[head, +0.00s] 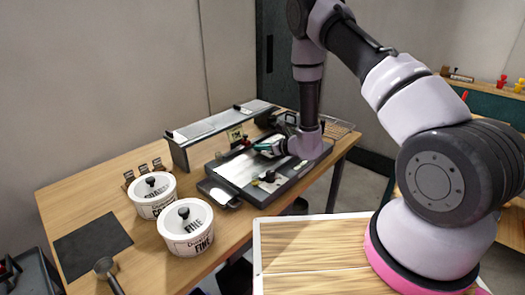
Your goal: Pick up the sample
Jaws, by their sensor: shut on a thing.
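My gripper (258,148) reaches in from the right, low over the pale plate (240,170) of the dark flat device on the table. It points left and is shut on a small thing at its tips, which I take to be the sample. The sample is too small and too covered by the fingers to make out its shape. I cannot tell whether it touches the plate or is held just above it.
A long raised grey shelf (222,133) stands close behind the device. Two white lidded tubs, marked COARSE (153,203) and FINE (187,238), stand at the front left. A dark mat (92,246) lies left of them. A small dark knob (268,177) sits on the device.

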